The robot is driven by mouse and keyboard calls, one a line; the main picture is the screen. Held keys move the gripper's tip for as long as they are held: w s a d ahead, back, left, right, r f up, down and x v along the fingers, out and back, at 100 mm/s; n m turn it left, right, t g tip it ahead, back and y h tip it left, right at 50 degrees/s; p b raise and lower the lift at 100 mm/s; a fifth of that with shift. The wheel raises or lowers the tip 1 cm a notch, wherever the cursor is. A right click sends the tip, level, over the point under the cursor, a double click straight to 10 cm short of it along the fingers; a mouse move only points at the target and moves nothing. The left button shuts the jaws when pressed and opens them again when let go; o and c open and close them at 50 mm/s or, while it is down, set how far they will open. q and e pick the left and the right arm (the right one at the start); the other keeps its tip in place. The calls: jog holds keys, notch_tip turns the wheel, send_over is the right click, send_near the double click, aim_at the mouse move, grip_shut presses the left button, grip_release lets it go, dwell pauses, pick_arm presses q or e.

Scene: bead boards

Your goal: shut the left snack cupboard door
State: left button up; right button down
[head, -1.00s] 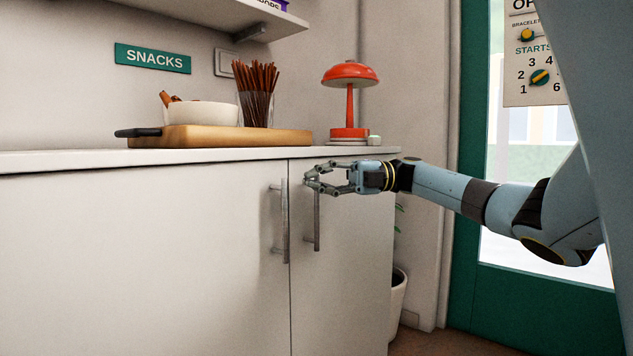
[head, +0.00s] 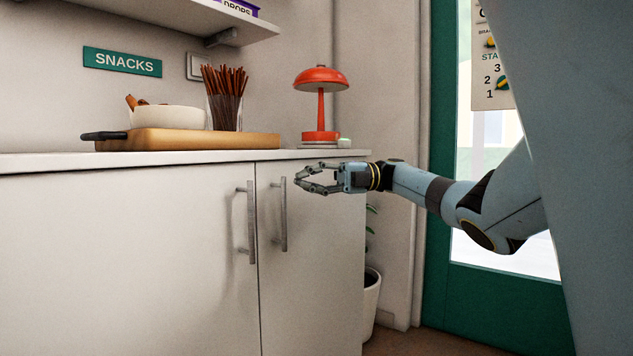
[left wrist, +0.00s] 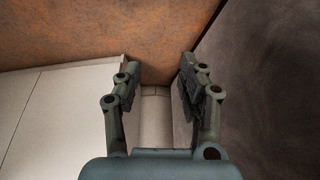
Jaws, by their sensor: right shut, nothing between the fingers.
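The left snack cupboard door (head: 120,260) is the wide white panel at the left in the head view, with an upright metal handle (head: 250,222) near its right edge. It looks nearly flush with the right door (head: 310,285); I cannot tell whether a small gap remains. My right gripper (head: 298,179) is shut and empty in front of the right door, beside that door's handle (head: 281,215); I cannot tell whether it touches. My left gripper (left wrist: 160,72) is open and empty in the left wrist view and is outside the head view.
The countertop (head: 40,161) holds a wooden board (head: 185,141), a white bowl (head: 168,119), sticks (head: 225,85) and a red lamp (head: 320,80). A plant pot (head: 371,300) stands right of the cupboard. The left wrist view shows brown floor (left wrist: 90,35) and pale panels (left wrist: 55,110).

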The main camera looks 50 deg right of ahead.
pick_arm(q)
notch_tip(320, 180, down, 6)
jog(key=w+t+b, duration=0.1)
jog(key=t+b, duration=0.2)
jog(key=t, duration=0.1)
jog(key=shift+w+t, duration=0.3)
jog(key=shift+w, duration=0.05)
pick_arm(e)
jog(key=d, duration=0.1)
jog(key=w+d, duration=0.1)
jog(key=d, duration=0.1)
jog(key=w+d, duration=0.1)
jog(key=shift+w+d, duration=0.15)
jog(key=shift+d, duration=0.05)
pick_arm(q)
jog(key=shift+f, duration=0.1)
